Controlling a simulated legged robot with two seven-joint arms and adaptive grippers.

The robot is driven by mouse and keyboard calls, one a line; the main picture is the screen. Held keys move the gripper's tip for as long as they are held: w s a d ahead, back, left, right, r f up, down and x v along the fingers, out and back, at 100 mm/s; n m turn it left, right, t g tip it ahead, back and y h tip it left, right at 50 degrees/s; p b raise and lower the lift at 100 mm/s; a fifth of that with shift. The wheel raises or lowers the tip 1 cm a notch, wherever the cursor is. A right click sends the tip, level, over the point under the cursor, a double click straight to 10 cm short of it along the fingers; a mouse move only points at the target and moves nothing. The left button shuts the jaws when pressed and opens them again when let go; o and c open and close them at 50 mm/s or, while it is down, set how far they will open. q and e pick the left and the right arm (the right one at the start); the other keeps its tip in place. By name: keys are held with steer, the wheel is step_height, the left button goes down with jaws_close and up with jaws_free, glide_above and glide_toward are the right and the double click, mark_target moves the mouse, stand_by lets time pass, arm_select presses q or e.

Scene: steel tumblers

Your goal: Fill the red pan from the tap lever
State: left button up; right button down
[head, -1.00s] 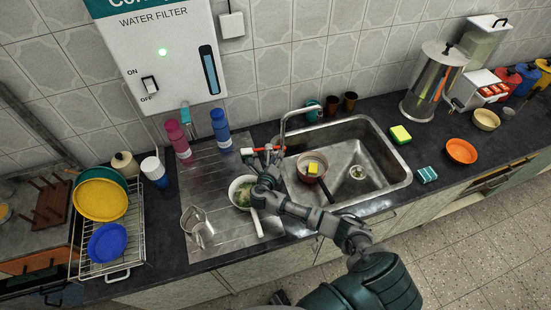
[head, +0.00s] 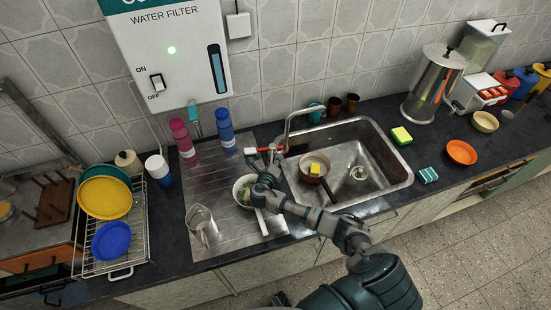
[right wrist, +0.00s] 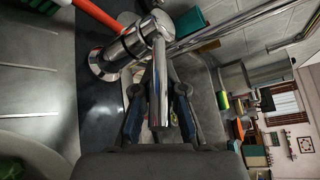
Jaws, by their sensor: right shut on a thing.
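The red pan (head: 307,178) sits in the left part of the steel sink, its dark handle pointing toward the front right. A yellow block (head: 315,169) is in it. The chrome tap (head: 288,128) stands at the sink's left, its spout reaching over the basin. My right gripper (head: 272,160) is at the tap's base. In the right wrist view the chrome tap lever (right wrist: 160,85) runs between the fingers of my right gripper (right wrist: 160,110), which is shut on it. I cannot make out a water stream. My left gripper is not in view.
A red-handled brush (head: 264,149) lies close beside the tap. Blue and pink bottles stand behind. A dish rack is at left, a sponge (head: 401,135) right of the sink.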

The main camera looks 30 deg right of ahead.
steer(key=shift+w+r, duration=0.1)
steer(key=shift+w, duration=0.1)
steer(key=c, duration=1.6)
jaws_free()
steer(key=shift+w+a+r, duration=0.1)
steer(key=shift+a+r, duration=0.1)
steer(key=shift+a, duration=0.2)
steer(key=shift+c, duration=0.2)
steer(key=o, duration=0.5)
steer(key=shift+a+r, duration=0.15)
steer(key=shift+a, duration=0.1)
steer(key=shift+c, duration=0.2)
steer(key=shift+s+a, duration=0.1)
steer(key=shift+s, duration=0.1)
steer(key=v, duration=1.2)
steer(key=shift+a, duration=0.1)
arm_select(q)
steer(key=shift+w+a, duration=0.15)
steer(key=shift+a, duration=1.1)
arm_select(e)
steer(key=shift+f, duration=0.25)
